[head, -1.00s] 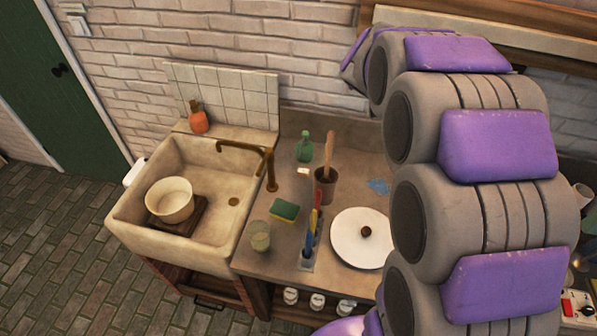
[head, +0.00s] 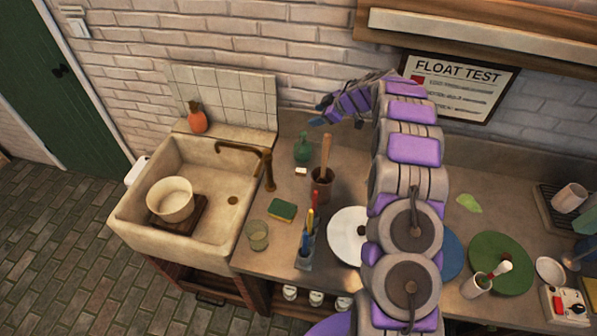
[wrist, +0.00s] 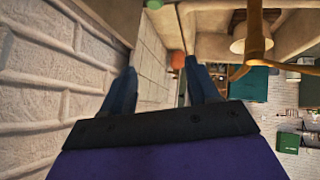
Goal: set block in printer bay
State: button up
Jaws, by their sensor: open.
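My gripper (head: 320,114) is open and empty, raised near the brick wall above the back of the counter. Its two dark blue fingers (wrist: 162,90) stand apart in the wrist view, with nothing between them. A small whitish block (head: 301,171) lies on the counter below my gripper, just in front of a green bottle (head: 303,149). I cannot tell whether it is the task's block. I see nothing in either view that I can clearly identify as a printer bay.
A stone sink (head: 140,228) with a brass tap (head: 268,170) is at left. A brush pot (head: 322,188), sponge (head: 282,211), glass (head: 258,236) and white plate (head: 345,238) crowd the counter. A green plate (head: 500,265) and red-switched box (head: 566,306) are at right. A shelf (head: 480,40) overhangs the back.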

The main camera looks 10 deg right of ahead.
jog(key=s+d+f+g, duration=0.4)
jog(key=s+f, duration=0.2)
jog(key=f, duration=0.4)
send_near(303, 170)
jog(key=shift+d+b+x, duration=0.2)
jog(key=shift+b+x, duration=0.25)
jog(key=shift+x, duration=0.55)
jog(key=shift+w+a+f, duration=0.2)
jog(key=shift+f, duration=0.25)
jog(key=a, duration=0.2)
jog(key=shift+w+a+f+n, duration=0.1)
jog(key=shift+a+f+n, duration=0.2)
jog(key=shift+a+f, duration=0.1)
jog(key=f, duration=0.1)
jog(key=a+f+b, duration=0.1)
jog(key=f, duration=0.1)
jog(key=shift+w+f, duration=0.1)
jog(key=shift+w, duration=0.15)
jog(key=shift+w+d+f, duration=0.2)
jog(key=shift+f, duration=0.3)
jog(key=shift+a, duration=0.45)
jog(key=shift+c, duration=1.2)
jog(key=shift+a, duration=0.25)
jog(key=c, duration=0.3)
jog(key=shift+d, duration=0.55)
grip_shut()
